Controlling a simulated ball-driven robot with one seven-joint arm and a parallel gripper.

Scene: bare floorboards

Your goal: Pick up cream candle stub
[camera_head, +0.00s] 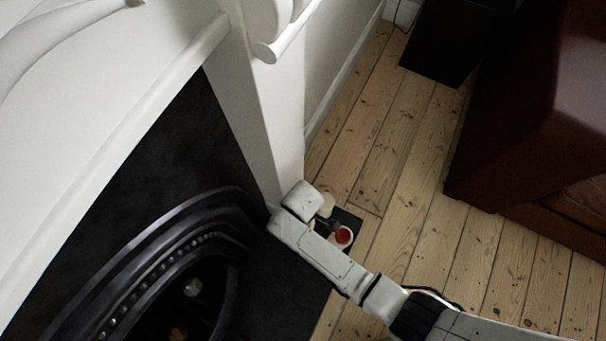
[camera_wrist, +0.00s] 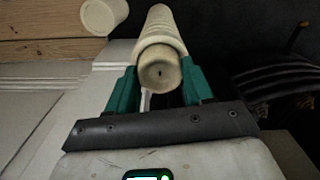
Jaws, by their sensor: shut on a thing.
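The cream candle stub (camera_wrist: 160,45) is a pale, ridged cylinder with a small dark spot on its near end. In the wrist view my gripper (camera_wrist: 158,82) has its teal fingers on both sides of it and is shut on it. The fingers hide part of its sides. In the head view my arm covers most of the gripper, beside the fireplace's right pillar, and I cannot clearly make out the held stub there.
Another cream cylinder (camera_wrist: 103,15) stands near floorboards. The white fireplace surround (camera_head: 265,125) is left, a dark red sofa (camera_head: 540,130) right.

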